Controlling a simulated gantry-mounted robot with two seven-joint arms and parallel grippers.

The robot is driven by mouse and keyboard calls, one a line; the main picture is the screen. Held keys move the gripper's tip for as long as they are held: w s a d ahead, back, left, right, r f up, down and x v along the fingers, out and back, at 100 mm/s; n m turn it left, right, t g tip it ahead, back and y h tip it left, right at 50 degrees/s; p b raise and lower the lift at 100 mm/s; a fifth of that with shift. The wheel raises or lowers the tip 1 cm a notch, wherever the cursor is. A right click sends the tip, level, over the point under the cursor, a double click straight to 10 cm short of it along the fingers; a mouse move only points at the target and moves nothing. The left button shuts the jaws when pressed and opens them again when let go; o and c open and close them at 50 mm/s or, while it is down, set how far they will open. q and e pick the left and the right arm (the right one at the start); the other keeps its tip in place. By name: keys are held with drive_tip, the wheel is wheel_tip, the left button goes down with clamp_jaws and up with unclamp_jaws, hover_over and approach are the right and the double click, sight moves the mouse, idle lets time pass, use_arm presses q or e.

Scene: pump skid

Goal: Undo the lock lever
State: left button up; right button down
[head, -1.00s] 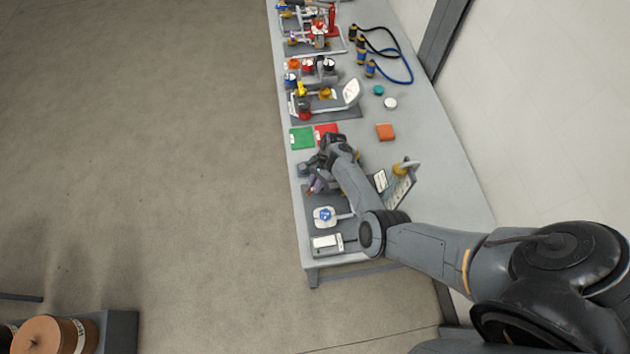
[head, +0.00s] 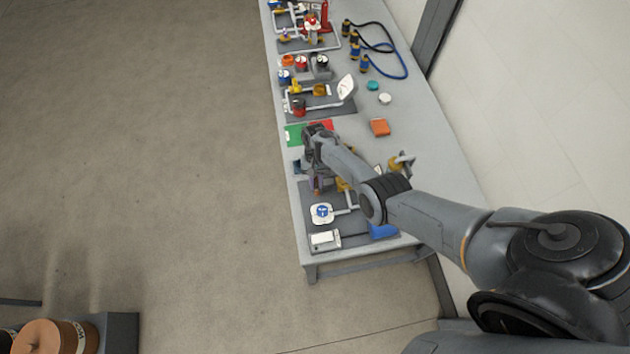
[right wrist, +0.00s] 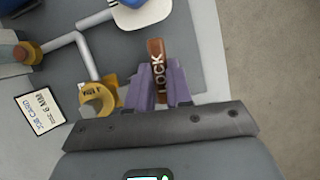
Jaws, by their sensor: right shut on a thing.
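The lock lever (right wrist: 157,55) is a copper-brown bar marked LOCK, seen in the right wrist view. My right gripper (right wrist: 161,88) has its two purple fingers shut on it, one finger on each side. The lever's far end sticks out beyond the fingers, and its near end is hidden between them. In the head view my right gripper (head: 316,183) is low over the near end of the bench, and the lever is hard to make out there. My left gripper is not in view.
A yellow fitting (right wrist: 97,99) on a grey pipe stands close left of the fingers, with a job card (right wrist: 40,112) beyond. A white gauge (head: 321,213) and a white box (head: 324,239) sit nearer on the bench. Green (head: 294,134) and red pads lie behind.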

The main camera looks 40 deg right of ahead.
drive_tip(key=shift+s+n, duration=0.1)
drive_tip(key=shift+n, duration=0.5)
drive_tip(key=c, duration=1)
unclamp_jaws()
drive_tip(key=shift+d+r, duration=0.1)
drive_tip(key=shift+w+p+v, duration=0.2)
drive_tip(key=shift+p+v, duration=0.3)
drive_tip(key=shift+v, duration=4.8)
drive_tip(key=shift+s, duration=0.1)
